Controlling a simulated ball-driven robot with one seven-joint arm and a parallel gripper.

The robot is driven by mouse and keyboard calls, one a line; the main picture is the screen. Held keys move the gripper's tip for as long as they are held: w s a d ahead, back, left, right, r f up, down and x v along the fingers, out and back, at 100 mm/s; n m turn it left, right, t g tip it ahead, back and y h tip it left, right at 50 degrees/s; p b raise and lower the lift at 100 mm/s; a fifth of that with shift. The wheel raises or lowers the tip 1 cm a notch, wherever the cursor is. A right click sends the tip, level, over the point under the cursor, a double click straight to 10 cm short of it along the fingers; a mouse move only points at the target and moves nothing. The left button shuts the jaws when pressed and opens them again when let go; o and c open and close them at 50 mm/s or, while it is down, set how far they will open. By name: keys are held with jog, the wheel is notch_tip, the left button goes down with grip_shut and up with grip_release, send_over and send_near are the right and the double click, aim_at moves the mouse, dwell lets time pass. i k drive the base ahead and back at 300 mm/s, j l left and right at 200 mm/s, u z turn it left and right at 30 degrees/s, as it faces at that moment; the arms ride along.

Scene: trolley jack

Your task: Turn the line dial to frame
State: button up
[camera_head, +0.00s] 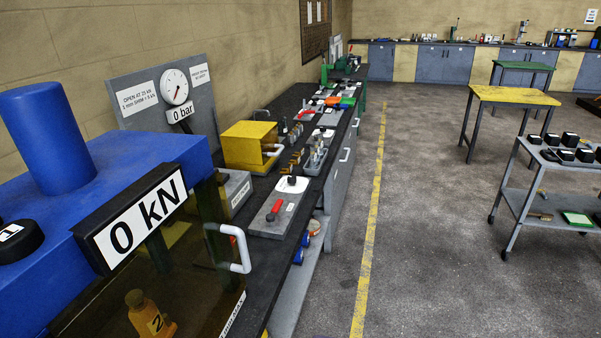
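I cannot make out a label that marks the line dial. A black round knob (291,180) on a white patch sits on a grey plate (264,222) on the long bench, with a red-handled lever (274,210) in front of it. Which positions the knobs point to is too small to read. My gripper is not in view.
The press has a "0 kN" display (138,218), a tinted guard with a white handle (240,250), and a bottle numbered 2 (151,315) behind it. A gauge (175,87) reads "0 bar". A yellow box (250,146) stands on the bench. The floor (430,220) right of the bench is clear up to a trolley (550,200).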

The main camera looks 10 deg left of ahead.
aim_at(292, 179)
jog(key=i+l+u, duration=0.1)
jog(key=i+l, duration=0.25)
jog(key=i, duration=0.35)
jog(key=i+l+u, duration=0.1)
jog(key=i+l, duration=0.3)
jog(key=i, duration=0.25)
jog(key=i+l+u, duration=0.15)
jog(key=i+l, duration=0.35)
jog(key=i, duration=0.15)
jog(key=i+j, duration=0.25)
jog(key=i, duration=0.25)
jog(key=i+j+u, duration=0.1)
jog(key=i+j, duration=0.15)
jog(key=i, duration=0.25)
jog(key=i+j+u, duration=0.1)
jog(key=i, duration=0.35)
jog(key=j, duration=0.1)
